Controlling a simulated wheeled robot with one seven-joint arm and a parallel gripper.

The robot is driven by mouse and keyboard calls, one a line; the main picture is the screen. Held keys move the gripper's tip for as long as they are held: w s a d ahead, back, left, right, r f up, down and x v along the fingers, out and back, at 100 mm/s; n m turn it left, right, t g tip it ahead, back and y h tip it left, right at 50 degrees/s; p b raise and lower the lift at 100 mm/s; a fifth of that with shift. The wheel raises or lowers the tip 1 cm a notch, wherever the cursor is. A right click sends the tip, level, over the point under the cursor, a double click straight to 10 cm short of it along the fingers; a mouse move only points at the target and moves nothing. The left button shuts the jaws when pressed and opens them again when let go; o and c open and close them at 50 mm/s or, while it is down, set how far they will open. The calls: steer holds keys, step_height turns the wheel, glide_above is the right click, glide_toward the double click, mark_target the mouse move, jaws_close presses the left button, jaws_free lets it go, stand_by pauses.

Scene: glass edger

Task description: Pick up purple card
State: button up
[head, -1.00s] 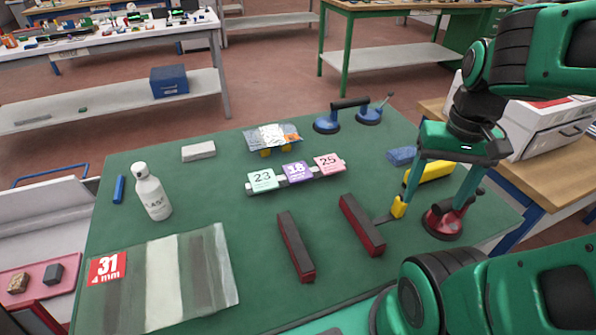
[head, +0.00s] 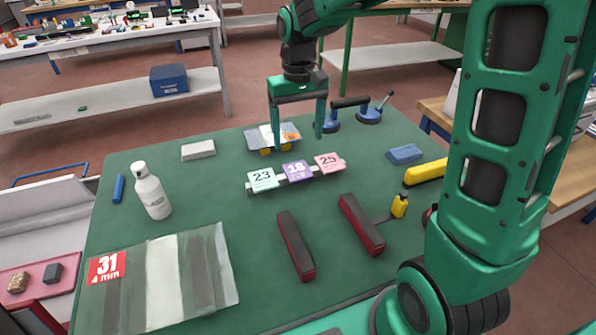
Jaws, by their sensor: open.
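The purple card (head: 297,171), marked 18, stands in the middle of a small pale holder (head: 254,190) on the green table. A mint card (head: 262,179) marked 23 is to its left and a pink card (head: 329,163) marked 25 is to its right. My gripper (head: 299,143) is open and points down, with its fingers spread left and right. In the picture its fingertips lie just above the cards; its height over the table is hard to tell. It holds nothing. It partly covers the papers on a stand behind the cards.
The stand with papers (head: 258,137) and a blue suction lifter (head: 370,114) are behind the cards. Two dark red bars (head: 296,245) lie in front. The table between cards and bars is clear.

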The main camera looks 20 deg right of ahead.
glide_above(297, 170)
steer(key=f, duration=0.5)
steer(key=shift+s+a+f, duration=0.1)
steer(key=shift+s+f, duration=0.05)
steer(key=shift+s, duration=0.1)
steer(key=shift+w+f, duration=0.15)
steer(key=shift+f, duration=1.25)
steer(key=shift+w+f, duration=0.1)
steer(key=shift+f, duration=1.25)
steer(key=c, duration=1.1)
